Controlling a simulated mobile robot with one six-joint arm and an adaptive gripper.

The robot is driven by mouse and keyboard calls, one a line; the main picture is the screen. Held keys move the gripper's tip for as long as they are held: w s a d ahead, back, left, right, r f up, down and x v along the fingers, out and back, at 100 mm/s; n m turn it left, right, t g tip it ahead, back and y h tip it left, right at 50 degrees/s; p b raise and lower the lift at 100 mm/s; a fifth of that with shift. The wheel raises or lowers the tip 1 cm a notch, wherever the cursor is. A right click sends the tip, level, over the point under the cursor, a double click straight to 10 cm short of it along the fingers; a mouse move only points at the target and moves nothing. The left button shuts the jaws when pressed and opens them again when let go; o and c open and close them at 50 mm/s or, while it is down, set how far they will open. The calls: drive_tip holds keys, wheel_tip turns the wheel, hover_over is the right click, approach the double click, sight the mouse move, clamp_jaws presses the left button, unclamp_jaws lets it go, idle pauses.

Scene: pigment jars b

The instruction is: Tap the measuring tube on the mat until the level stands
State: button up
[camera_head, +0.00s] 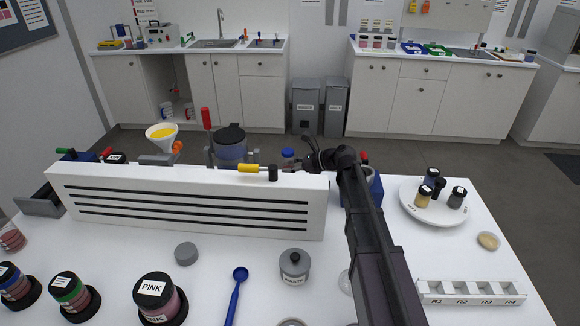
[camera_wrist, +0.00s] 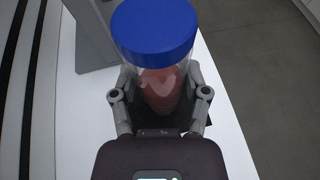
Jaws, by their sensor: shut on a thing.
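The measuring tube (camera_wrist: 160,88) is clear, with a blue cap and pinkish-red powder inside. My gripper (camera_wrist: 160,95) is shut on it, with one finger on each side below the cap. In the head view, the blue cap (camera_head: 288,153) shows just behind the white slotted panel, and my gripper (camera_head: 302,166) reaches it from the right. The panel hides the lower tube there. The powder surface looks uneven in the wrist view. I cannot make out the mat clearly, nor whether the tube's base touches anything.
The white slotted panel (camera_head: 190,202) stands close in front of the tube. A funnel (camera_head: 161,134) with yellow powder and a dark-lidded vessel (camera_head: 231,145) are to the left behind it. A round plate (camera_head: 420,210) with small jars and a white labelled rack (camera_head: 470,291) are right.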

drive_tip(key=shift+r+p, duration=0.55)
drive_tip(key=shift+r, duration=0.05)
drive_tip(key=o, duration=1)
drive_tip(key=shift+f, duration=0.2)
drive_tip(key=shift+f+b, duration=0.5)
drive_tip(key=shift+b, duration=0.2)
